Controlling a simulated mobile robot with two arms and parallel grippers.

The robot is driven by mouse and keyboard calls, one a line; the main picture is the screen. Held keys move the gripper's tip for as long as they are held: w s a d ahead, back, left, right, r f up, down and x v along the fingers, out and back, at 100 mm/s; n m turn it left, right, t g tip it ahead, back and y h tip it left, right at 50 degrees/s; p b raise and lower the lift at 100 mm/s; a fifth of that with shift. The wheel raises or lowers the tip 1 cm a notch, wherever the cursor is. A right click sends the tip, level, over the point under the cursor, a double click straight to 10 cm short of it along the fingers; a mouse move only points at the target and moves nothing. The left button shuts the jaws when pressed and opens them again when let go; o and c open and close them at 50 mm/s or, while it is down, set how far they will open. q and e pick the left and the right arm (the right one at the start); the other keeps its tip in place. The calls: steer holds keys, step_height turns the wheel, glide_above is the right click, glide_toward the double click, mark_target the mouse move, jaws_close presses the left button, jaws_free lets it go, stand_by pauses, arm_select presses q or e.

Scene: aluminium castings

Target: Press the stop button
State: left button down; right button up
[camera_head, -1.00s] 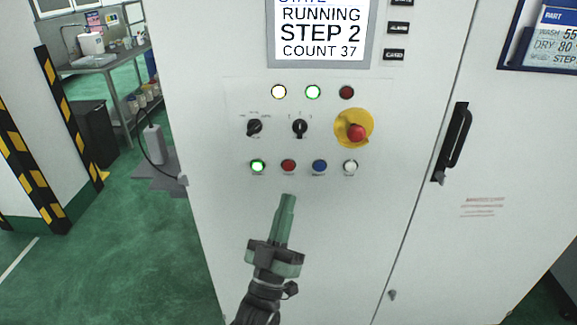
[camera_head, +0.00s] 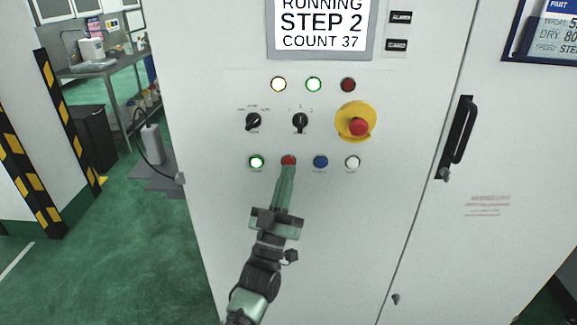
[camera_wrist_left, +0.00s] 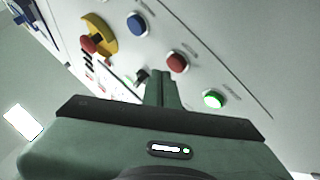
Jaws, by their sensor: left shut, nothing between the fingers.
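The red stop button (camera_head: 288,160) is in the lower row of the white cabinet's panel, between a lit green button (camera_head: 257,161) and a blue button (camera_head: 320,161). My left gripper (camera_head: 287,168) is shut and empty, with its fingertips at the lower edge of the red button in the head view. In the left wrist view the red button (camera_wrist_left: 176,62) shows just beyond the fingertips (camera_wrist_left: 160,74). I cannot tell whether they touch. The display (camera_head: 320,25) reads RUNNING, STEP 2, COUNT 37. My right gripper is not in view.
A red emergency knob (camera_head: 359,127) on a yellow plate sits up and right of the button row. Two black selector switches (camera_head: 300,122) and several lamps (camera_head: 314,84) are above. A white button (camera_head: 352,162) ends the row. A black door handle (camera_head: 457,138) is at right.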

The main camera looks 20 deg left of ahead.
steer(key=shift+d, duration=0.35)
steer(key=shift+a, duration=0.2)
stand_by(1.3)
arm_select(q)
steer(key=shift+w, duration=0.1)
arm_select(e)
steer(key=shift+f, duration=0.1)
arm_select(q)
steer(key=shift+w+a, duration=0.15)
steer(key=shift+w, duration=0.15)
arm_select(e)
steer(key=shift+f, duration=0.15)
arm_select(q)
steer(key=shift+w+a+b, duration=0.1)
steer(key=shift+w+b, duration=0.3)
steer(key=shift+b, duration=0.1)
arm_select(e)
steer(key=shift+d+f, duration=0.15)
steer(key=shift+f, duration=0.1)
arm_select(q)
steer(key=shift+s+r, duration=0.1)
stand_by(0.3)
steer(key=shift+s+d+p, duration=0.25)
steer(key=shift+s+p, duration=0.15)
steer(key=shift+s, duration=0.35)
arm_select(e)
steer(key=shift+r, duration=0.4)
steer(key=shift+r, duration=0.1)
